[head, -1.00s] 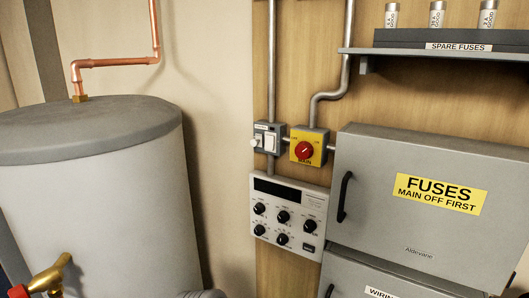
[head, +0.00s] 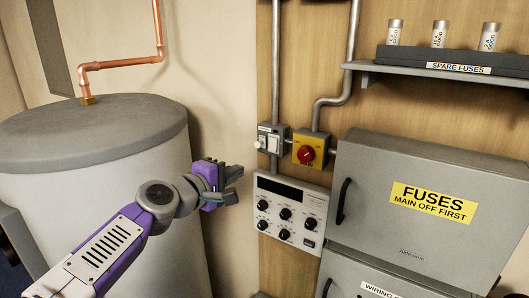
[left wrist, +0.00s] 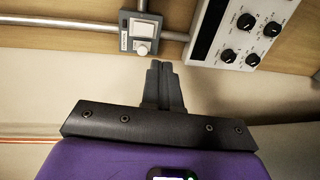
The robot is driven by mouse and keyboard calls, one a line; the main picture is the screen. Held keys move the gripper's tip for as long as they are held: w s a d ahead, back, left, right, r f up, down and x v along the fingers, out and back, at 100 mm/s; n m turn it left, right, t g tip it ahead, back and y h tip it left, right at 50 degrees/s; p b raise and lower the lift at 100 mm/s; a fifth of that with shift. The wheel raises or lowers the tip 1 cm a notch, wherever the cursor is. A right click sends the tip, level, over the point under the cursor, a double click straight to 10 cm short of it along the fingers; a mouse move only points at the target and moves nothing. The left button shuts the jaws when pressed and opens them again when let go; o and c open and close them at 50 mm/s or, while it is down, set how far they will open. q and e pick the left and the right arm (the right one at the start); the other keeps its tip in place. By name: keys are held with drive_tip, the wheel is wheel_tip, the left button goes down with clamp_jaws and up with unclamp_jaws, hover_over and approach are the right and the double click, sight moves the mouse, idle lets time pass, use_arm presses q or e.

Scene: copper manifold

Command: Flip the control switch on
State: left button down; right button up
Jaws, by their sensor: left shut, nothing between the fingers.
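My right gripper is not in view.
A yellow box with a red rotary knob (head: 306,153) is right of the switch. Below is a control panel (head: 290,212) with several black knobs. The fuse cabinet (head: 420,160) stands right, the grey tank (head: 95,170) left. A shelf (head: 450,72) holds spare fuses.

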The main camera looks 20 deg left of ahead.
sight(271, 151)
use_arm(q)
drive_tip(key=shift+s+r, duration=0.2)
drive_tip(key=shift+r, duration=0.35)
drive_tip(key=w, duration=0.4)
drive_tip(key=w+d+f+p, duration=0.1)
drive_tip(key=w, duration=0.8)
drive_tip(key=shift+w+d+f+p, duration=0.3)
drive_tip(key=shift+d+f+p, duration=0.05)
drive_tip(key=shift+d+p, duration=0.05)
drive_tip(key=shift+w, duration=0.15)
drive_tip(key=shift+w+f, duration=0.1)
drive_tip(key=shift+w, duration=0.05)
drive_tip(key=shift+f, duration=0.1)
